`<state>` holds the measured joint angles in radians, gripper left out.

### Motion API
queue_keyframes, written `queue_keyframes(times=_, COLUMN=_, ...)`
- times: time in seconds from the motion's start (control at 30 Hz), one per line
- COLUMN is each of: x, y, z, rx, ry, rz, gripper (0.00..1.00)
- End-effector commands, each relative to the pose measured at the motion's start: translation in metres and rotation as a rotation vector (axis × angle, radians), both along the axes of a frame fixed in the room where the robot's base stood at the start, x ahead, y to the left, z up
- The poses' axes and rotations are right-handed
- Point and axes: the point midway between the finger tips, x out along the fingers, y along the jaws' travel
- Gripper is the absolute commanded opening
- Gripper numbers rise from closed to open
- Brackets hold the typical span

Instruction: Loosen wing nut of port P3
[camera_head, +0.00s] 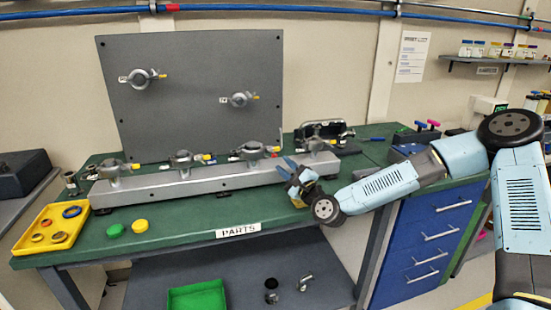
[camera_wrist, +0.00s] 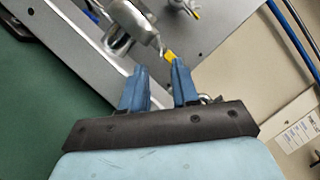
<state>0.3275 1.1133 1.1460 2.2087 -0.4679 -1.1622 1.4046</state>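My gripper (camera_head: 284,166) is open at the right part of a long grey rail (camera_head: 205,181), near the third clamp from the left (camera_head: 252,150). That clamp carries a yellow-tipped wing nut (camera_head: 274,149) on its right side. In the wrist view, the two blue fingers of my gripper (camera_wrist: 160,66) stand apart with nothing held. A metal clamp (camera_wrist: 128,22) lies just ahead, and its yellow wing nut tip (camera_wrist: 170,57) sits close to the right fingertip; I cannot tell if they touch. Port labels are too small to read, so I cannot confirm which is P3.
A grey upright panel (camera_head: 200,60) with two more clamps stands behind the rail. A yellow tray (camera_head: 50,230) with rings and two green and yellow caps (camera_head: 115,230) are on the left of the green bench (camera_head: 180,222). A wire-handled black box (camera_head: 322,130) stands behind my gripper.

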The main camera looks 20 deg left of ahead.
Motion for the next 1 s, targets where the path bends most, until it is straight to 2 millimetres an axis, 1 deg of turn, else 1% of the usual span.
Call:
queue_keyframes(times=0.1, x=0.013, y=0.015, z=0.005, rx=0.0, ry=0.0, rz=0.0, gripper=0.3)
queue_keyframes(times=0.3, x=0.028, y=0.033, z=0.01, rx=-0.001, ry=-0.001, rz=0.0, gripper=0.3)
queue_keyframes(times=0.5, x=0.035, y=0.04, z=0.012, rx=0.0, ry=0.001, rz=-0.001, gripper=0.3)
queue_keyframes(times=0.77, x=0.035, y=0.041, z=0.012, rx=-0.001, ry=0.001, rz=0.0, gripper=0.3)
queue_keyframes(times=1.0, x=0.035, y=0.041, z=0.012, rx=-0.001, ry=0.001, rz=0.0, gripper=0.08)
